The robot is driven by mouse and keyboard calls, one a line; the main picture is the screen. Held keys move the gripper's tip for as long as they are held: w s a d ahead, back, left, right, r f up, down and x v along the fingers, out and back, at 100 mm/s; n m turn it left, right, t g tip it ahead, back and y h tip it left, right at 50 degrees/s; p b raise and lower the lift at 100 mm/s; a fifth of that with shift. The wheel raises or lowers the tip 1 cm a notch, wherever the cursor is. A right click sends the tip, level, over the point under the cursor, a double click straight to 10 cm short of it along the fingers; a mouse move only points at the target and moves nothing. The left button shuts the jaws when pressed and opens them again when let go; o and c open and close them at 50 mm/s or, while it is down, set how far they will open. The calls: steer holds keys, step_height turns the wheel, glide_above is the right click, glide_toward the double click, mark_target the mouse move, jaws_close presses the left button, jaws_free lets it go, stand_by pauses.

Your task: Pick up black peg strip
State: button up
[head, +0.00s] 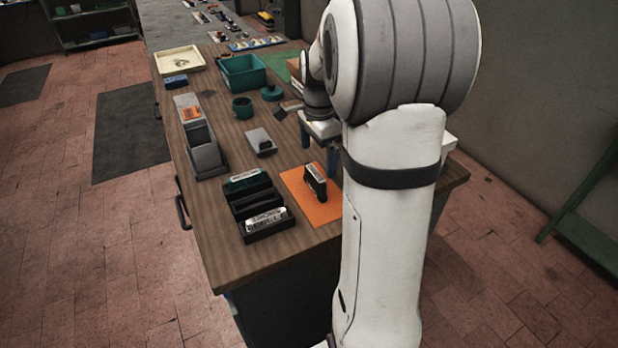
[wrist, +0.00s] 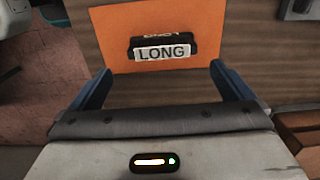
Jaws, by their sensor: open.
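The black peg strip (head: 315,183) stands on an orange mat (head: 296,193) near the front right of the bench. In the wrist view the strip (wrist: 187,44) lies on the orange mat (wrist: 115,39) with a white label reading LONG facing me. My gripper (head: 318,158) is above the bench, just behind the mat in the head view, partly hidden by my arm. In the wrist view my gripper (wrist: 162,82) is open, its two blue fingers wide apart. The strip is beyond the fingertips and between their lines. Nothing is between the fingers.
Left of the mat is a black rack (head: 271,234) with several slots holding strips, one green-topped. Behind it are a grey device (head: 260,141), a long grey dispenser (head: 207,158), a green cup (head: 242,108), a green bin (head: 250,80) and a cream tray (head: 162,67).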

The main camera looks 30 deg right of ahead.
mark_target(315, 172)
steer(key=f, duration=0.7)
steer(key=shift+w+a+f+p, duration=0.15)
steer(key=shift+a+f+p, duration=0.05)
steer(key=shift+p, duration=0.15)
steer(key=c, duration=0.7)
